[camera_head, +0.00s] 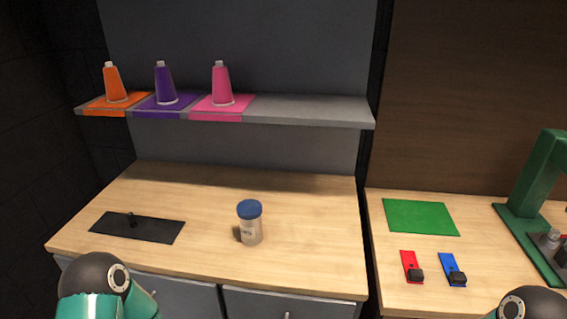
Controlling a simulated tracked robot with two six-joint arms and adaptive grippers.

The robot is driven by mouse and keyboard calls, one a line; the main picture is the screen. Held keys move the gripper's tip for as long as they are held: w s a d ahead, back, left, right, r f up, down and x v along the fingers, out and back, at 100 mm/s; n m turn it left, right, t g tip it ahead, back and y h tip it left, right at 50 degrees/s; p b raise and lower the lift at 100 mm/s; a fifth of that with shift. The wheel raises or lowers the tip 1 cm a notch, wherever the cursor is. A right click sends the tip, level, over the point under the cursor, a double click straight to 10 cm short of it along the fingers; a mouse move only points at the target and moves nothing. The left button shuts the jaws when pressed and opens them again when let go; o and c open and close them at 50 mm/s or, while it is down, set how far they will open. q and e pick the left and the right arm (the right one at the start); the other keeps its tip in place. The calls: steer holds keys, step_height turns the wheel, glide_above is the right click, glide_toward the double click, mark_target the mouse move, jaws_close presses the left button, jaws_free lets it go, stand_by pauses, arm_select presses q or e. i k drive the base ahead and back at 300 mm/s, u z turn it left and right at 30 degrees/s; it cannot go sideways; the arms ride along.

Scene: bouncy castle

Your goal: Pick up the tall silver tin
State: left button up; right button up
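No plain tall silver tin stands out in the head view. A jar with a blue lid and a pale greyish body (250,226) stands upright on the wooden counter (310,240), a little right of its middle. A small silvery piece (550,240) sits on the green machine at the far right, too small to make out. Parts of my two arms show at the bottom left and bottom right corners. Neither gripper is in view.
A black plate (137,228) lies left. The right table holds a green mat (420,216), red (411,267) and blue (452,270) switches, and a green machine (535,185).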

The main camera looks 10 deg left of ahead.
mark_target(250, 230)
steer(key=k, duration=1.3)
steer(key=z, duration=0.55)
steer(key=i, duration=1.6)
steer(key=u, duration=0.3)
